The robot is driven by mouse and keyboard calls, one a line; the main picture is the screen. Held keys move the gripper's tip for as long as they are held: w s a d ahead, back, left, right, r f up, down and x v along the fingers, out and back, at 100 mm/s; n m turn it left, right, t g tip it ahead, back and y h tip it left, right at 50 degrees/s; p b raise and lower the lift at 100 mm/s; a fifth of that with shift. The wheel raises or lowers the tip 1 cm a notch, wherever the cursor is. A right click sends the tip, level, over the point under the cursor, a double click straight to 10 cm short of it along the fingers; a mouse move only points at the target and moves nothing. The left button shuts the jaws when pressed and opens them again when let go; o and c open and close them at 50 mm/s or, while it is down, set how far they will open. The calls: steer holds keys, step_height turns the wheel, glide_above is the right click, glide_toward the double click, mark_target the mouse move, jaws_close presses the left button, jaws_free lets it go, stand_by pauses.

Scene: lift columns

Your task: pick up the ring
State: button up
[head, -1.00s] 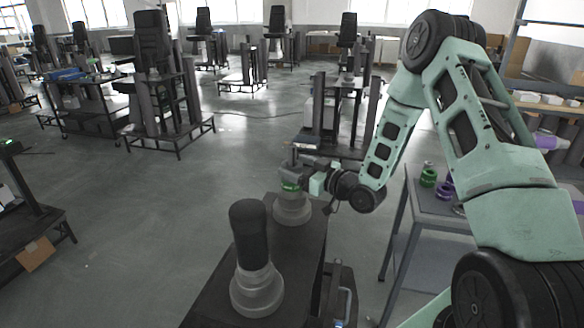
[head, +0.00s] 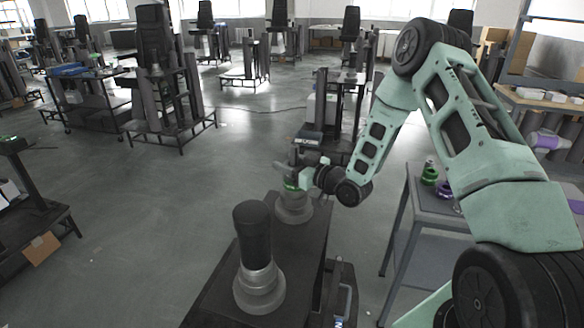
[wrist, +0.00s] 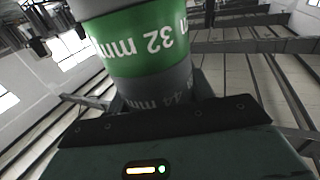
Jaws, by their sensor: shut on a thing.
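The ring (head: 291,185) shows as a green band at the top of the far grey column base (head: 294,208). In the wrist view the ring (wrist: 147,42) is large, with "32 mm" upside down on the green and "44 mm" on the dark grey part beside it. My gripper (head: 298,173) is at the ring, coming from the right, and is shut on it. The wrist view shows the grey part running down behind my gripper's dark edge, so the fingertips are hidden. I cannot tell whether the ring is clear of the base.
A dark-topped column (head: 254,235) on a grey base stands nearer on the same black bench (head: 222,300). A grey side table (head: 440,215) to the right carries a green ring (head: 429,176) and a purple ring (head: 446,189). Open floor lies to the left.

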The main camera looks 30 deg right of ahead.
mark_target(289, 162)
steer(key=shift+r, duration=0.15)
step_height(289, 162, up, 18)
steer(key=b, duration=0.3)
stand_by(0.4)
